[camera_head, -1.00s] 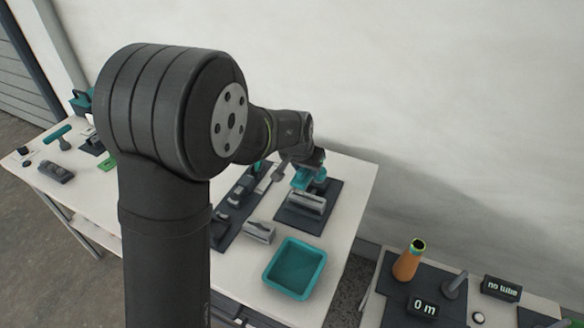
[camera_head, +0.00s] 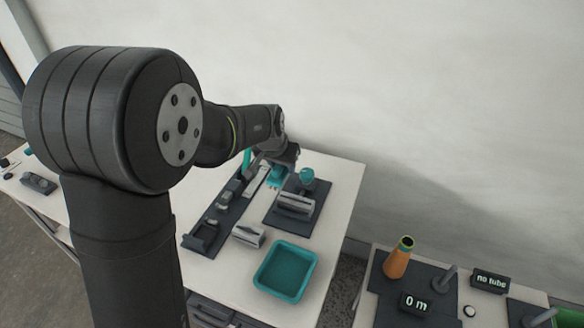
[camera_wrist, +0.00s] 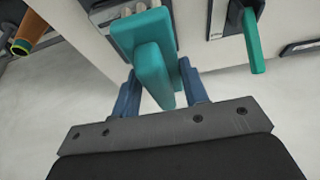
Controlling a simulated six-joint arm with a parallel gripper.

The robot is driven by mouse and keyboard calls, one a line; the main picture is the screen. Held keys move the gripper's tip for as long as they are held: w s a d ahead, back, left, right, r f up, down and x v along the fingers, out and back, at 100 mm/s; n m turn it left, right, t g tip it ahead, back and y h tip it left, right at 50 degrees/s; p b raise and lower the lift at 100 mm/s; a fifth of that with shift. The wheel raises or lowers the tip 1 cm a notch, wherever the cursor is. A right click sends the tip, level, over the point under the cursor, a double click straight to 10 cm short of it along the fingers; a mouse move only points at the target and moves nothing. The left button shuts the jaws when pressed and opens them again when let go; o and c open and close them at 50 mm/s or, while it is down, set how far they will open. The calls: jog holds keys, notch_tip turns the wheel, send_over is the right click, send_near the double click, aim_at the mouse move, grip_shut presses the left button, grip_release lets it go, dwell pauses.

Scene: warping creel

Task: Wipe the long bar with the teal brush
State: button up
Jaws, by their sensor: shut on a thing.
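My gripper (camera_head: 276,164) is shut on the teal brush (camera_head: 277,178), above the back part of the table. In the wrist view the brush (camera_wrist: 153,72) sits between the two blue fingers, with its wide block pointing away from the palm. I cannot tell whether the brush touches the bar.
A grey block (camera_head: 296,203) and a round teal thing (camera_head: 306,175) stand on the right dark mat. A teal tray (camera_head: 286,271) is at the front. A teal handle (camera_wrist: 250,40) shows in the wrist view. An orange cone (camera_head: 399,258) stands on the right table.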

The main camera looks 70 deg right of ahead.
jog(key=shift+f, duration=3.45)
jog(key=shift+s+f, duration=0.5)
jog(key=shift+f, duration=0.15)
jog(key=shift+c, duration=0.3)
jog(key=shift+s, duration=3.75)
jog(key=shift+w, duration=3.95)
jog(key=r, duration=0.2)
jog(key=shift+w+r, duration=0.3)
jog(key=shift+r, duration=2.85)
